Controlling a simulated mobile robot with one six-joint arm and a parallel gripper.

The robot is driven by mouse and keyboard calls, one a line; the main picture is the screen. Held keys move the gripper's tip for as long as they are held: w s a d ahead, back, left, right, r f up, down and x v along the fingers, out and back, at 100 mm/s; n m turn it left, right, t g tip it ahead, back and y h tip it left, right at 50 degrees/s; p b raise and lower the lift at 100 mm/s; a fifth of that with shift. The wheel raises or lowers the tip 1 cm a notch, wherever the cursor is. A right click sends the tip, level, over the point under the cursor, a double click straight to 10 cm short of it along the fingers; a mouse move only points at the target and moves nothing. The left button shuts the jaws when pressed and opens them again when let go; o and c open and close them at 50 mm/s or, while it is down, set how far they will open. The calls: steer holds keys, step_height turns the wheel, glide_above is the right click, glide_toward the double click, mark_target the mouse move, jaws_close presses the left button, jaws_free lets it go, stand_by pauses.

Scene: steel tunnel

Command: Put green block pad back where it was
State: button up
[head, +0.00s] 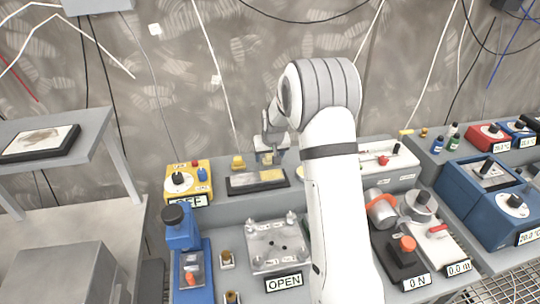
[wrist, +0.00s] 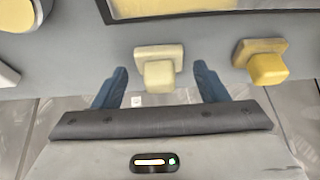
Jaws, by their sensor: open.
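A pale yellow-green block pad (wrist: 158,68), a small knob on a square base, stands on the grey bench top in the wrist view. My gripper (wrist: 161,88) is open, with one blue finger on either side of the pad and gaps between. In the head view my gripper (head: 268,158) is low over the back of the bench, behind a dark-framed tray, and mostly hides this pad. A deeper yellow block pad (wrist: 262,65) stands beside it, outside the fingers; it also shows in the head view (head: 238,163). No clearly green pad shows.
The dark-framed tray (head: 240,186) lies just in front of the gripper, with a yellow patch at its right end. A yellow dial box (head: 175,184) is to the left. A clear plate fixture (head: 277,248) marked OPEN is in front. The rear wall is close behind.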

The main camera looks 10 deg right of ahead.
steer(key=shift+r, duration=0.4)
steer(key=s+r+b, duration=0.2)
steer(key=s+r, duration=1)
steer(key=r, duration=0.2)
steer(key=s+a+g, duration=0.1)
steer(key=s+a, duration=0.1)
steer(key=s, duration=2.6)
steer(key=shift+r+g, duration=0.2)
steer(key=shift+g, duration=0.1)
